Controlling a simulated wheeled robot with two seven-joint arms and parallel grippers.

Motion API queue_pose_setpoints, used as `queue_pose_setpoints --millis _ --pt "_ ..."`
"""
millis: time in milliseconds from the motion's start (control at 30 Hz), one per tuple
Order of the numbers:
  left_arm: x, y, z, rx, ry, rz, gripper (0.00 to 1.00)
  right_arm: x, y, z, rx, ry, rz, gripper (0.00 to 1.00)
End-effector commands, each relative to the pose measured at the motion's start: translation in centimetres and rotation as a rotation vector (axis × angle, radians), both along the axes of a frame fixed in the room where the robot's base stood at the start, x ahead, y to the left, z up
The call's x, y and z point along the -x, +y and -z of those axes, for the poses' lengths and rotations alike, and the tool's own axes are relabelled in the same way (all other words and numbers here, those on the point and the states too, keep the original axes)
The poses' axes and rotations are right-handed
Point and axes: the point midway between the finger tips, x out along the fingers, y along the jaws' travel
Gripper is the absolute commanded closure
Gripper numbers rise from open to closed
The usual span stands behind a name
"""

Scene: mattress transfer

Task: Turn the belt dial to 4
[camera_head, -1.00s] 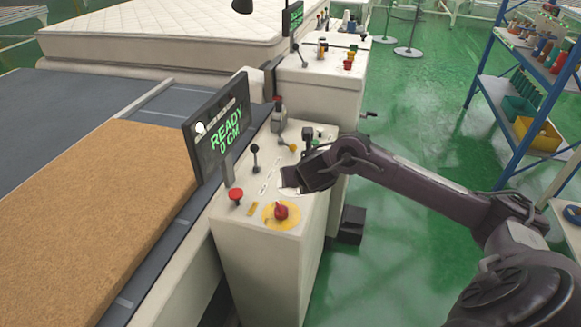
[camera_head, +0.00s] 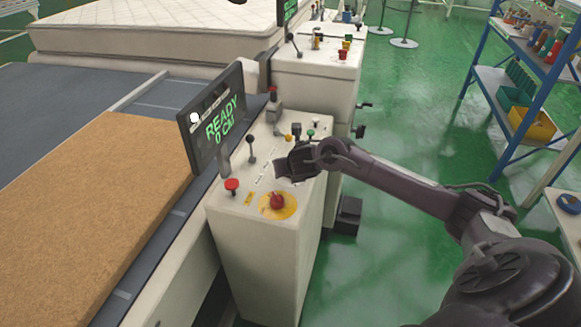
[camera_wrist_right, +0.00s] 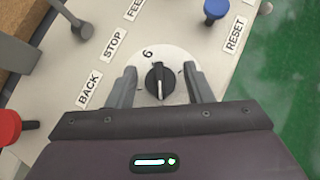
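The dial (camera_wrist_right: 157,80) is a black knob on a round white plate. In the right wrist view one digit, a 6 or a 9, shows above it, and a pale line runs down the knob; other digits are hidden. My right gripper (camera_wrist_right: 160,90) is open, with one finger on each side of the knob and small gaps visible. In the head view my right gripper (camera_head: 290,172) is low over the control panel (camera_head: 245,200) and covers the dial. My left gripper is not in view.
A red knob on a yellow disc (camera_head: 278,202), a red button (camera_head: 232,185) and a black lever (camera_head: 251,150) stand near the gripper. The screen (camera_head: 215,117) reads READY 0 CM. A blue reset button (camera_wrist_right: 215,10) is at the upper right.

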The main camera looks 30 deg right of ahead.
Motion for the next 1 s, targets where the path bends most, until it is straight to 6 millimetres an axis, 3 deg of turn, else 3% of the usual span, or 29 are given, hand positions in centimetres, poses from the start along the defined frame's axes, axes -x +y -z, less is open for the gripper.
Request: queue_pose_setpoints --millis 33,300,667,1000 --pt "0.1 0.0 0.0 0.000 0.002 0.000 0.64 0.0 0.0 0.0 0.000 0.000 0.000 0.61" --pt "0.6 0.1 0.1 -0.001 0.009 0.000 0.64 0.0 0.0 0.0 0.001 0.000 0.001 0.92" --pt "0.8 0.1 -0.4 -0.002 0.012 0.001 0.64 0.0 0.1 -0.1 0.000 0.001 0.077 0.92" --pt "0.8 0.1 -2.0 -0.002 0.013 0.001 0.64 -0.2 0.4 -0.3 -0.001 0.002 0.344 0.92"
